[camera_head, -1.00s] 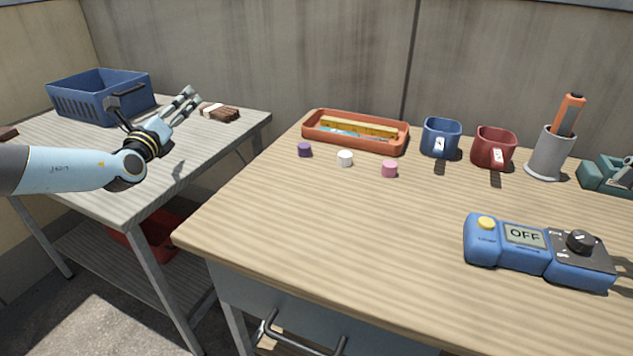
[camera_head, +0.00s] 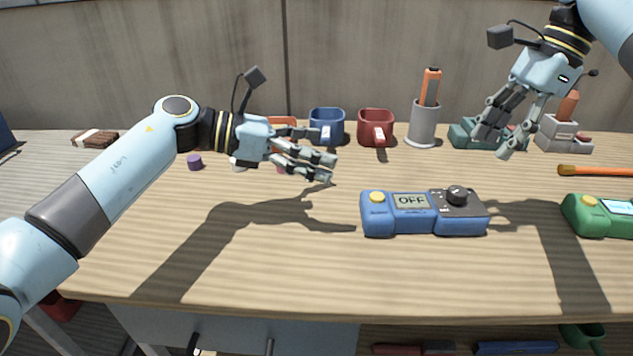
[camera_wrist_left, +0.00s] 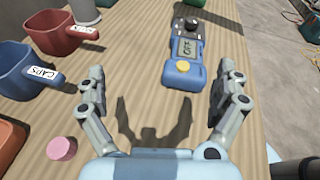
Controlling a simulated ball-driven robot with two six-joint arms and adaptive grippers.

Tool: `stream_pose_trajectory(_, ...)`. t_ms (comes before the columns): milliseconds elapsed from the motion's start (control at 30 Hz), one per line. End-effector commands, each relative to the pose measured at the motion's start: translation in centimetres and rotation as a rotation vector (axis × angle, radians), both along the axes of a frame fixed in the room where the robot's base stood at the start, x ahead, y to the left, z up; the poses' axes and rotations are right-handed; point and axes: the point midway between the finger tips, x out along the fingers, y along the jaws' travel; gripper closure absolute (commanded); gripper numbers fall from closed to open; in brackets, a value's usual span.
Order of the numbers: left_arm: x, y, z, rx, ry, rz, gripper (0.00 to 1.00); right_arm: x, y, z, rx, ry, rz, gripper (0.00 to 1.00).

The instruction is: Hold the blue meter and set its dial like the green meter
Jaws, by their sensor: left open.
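The blue meter (camera_head: 424,222) lies on the table, its display reading OFF, with a yellow button at its left end and a black dial (camera_head: 457,195) at its right. The green meter (camera_head: 597,214) is cut off by the right edge; its reading cannot be made out. My left gripper (camera_head: 325,167) is open and empty above the table, left of and behind the blue meter. In the left wrist view the blue meter (camera_wrist_left: 185,73) lies ahead, beyond the open fingers. My right gripper (camera_head: 492,143) is open and empty, above and behind the blue meter's dial end.
Behind stand a blue mug (camera_head: 326,125), a red mug (camera_head: 375,126) and a grey cup (camera_head: 423,125) with an orange-handled tool. A purple cap (camera_head: 195,162) lies at left. The table front is clear.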

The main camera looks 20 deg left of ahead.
Motion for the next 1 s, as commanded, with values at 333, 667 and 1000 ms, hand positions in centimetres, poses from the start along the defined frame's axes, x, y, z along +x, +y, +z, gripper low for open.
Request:
stream_pose_trajectory(333,-3.2,-2.6,-4.5,0.123,0.000,-0.175,0.00,0.0,0.0,0.0,0.000,0.000,0.000,0.62)
stream_pose_trajectory(667,-1.2,-7.8,-6.8,0.121,0.002,-0.173,0.00,0.0,0.0,0.0,0.000,0.000,0.000,0.62)
stream_pose_trajectory(1000,0.0,-10.8,-8.2,0.123,0.002,-0.172,0.00,0.0,0.0,0.0,0.000,0.000,0.000,0.62)
